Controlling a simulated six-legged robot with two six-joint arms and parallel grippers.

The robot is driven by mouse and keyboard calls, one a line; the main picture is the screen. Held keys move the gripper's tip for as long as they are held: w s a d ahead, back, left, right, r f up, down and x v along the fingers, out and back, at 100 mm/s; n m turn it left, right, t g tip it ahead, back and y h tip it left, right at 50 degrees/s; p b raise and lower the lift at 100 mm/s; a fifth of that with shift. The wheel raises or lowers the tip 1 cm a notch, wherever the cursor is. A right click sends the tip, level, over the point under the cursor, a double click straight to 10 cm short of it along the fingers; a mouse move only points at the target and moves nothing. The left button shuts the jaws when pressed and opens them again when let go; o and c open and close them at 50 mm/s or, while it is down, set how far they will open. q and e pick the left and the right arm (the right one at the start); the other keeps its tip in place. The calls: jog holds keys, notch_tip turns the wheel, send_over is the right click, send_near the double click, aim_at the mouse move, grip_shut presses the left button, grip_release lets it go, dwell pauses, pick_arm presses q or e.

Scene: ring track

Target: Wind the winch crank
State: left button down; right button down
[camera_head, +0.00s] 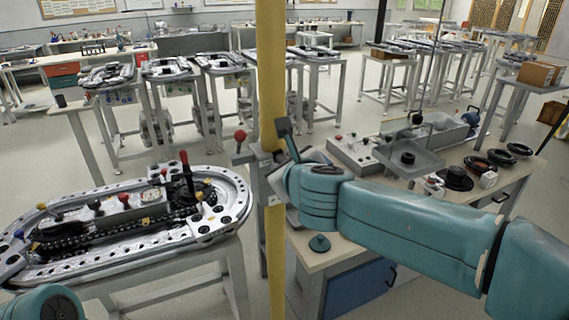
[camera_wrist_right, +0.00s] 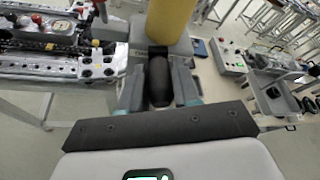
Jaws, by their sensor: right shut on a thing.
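The yellow post (camera_head: 272,80) stands upright in the middle of the head view and also shows at the top of the right wrist view (camera_wrist_right: 172,20). A grey winch bracket (camera_head: 250,158) sits against it. In the right wrist view, a black crank grip (camera_wrist_right: 159,80) lies between the fingers of my right gripper (camera_wrist_right: 160,92), which is shut on it. In the head view my right gripper (camera_head: 279,165) is at the post, and the crank is largely hidden. Part of my left arm (camera_head: 48,303) shows at the bottom left; its gripper is out of view.
An oval ring track (camera_head: 225,215) on a stand is at the left, with a red-knobbed lever (camera_head: 185,165). A bench (camera_head: 325,252) with a control box and black rings is at the right. Several more track stands fill the back. Floor shows between them.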

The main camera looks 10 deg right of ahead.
jog(key=c, duration=0.9)
grip_release()
jog(key=shift+d, duration=0.15)
jog(key=shift+s, duration=0.25)
jog(key=v, duration=1.6)
